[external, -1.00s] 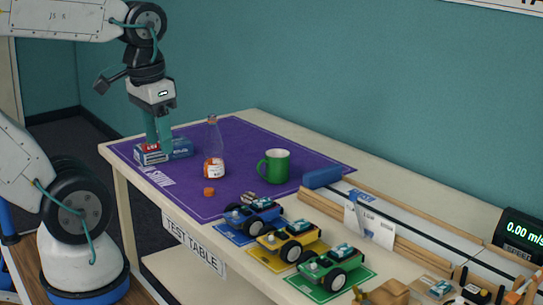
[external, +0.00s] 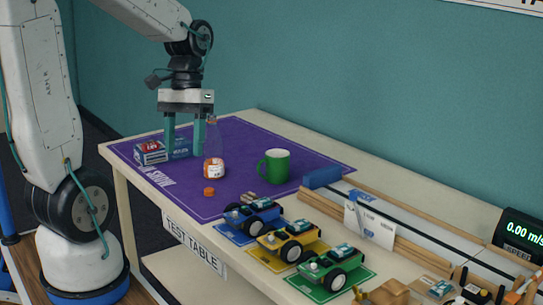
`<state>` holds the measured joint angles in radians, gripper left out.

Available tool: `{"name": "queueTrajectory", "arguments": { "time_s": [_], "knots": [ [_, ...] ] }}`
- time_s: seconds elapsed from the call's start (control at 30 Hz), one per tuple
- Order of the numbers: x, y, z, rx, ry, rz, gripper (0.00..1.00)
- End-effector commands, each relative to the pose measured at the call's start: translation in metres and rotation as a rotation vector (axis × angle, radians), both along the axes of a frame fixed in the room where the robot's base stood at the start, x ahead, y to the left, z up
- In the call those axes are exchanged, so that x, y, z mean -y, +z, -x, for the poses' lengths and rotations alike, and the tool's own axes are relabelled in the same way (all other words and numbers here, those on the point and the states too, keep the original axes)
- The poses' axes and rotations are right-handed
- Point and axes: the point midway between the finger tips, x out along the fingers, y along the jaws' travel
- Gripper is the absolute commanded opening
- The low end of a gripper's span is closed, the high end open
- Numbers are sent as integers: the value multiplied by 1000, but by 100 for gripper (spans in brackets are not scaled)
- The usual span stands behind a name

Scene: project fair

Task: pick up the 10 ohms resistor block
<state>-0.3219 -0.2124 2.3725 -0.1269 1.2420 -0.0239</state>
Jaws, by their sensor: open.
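No block can be read as 10 ohms at this size. Small beige and dark pieces (external: 249,197) lie on the purple mat (external: 300,172) behind the blue car; I cannot tell whether one is the resistor block. My gripper (external: 184,150) is open and points down over the mat's left part, its two teal fingers apart. I cannot tell whether the fingers touch the blue box. Nothing is seen held.
A green mug (external: 274,166) is further right. Blue (external: 252,213), yellow (external: 293,240) and green (external: 333,268) cars line the front. The mat between bottle and mug is clear.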

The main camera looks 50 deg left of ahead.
Motion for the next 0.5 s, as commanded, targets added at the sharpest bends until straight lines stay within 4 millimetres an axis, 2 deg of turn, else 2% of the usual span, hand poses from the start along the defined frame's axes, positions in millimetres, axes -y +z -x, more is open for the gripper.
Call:
{"name": "queueTrajectory", "arguments": {
  "time_s": [0.03,0.27,0.5],
  "knots": [
    [-10,-9,-13,-34,57,30,57],
    [-56,-51,-69,-147,329,175,57],
    [-116,-115,-121,-253,645,340,57]
  ]
}}
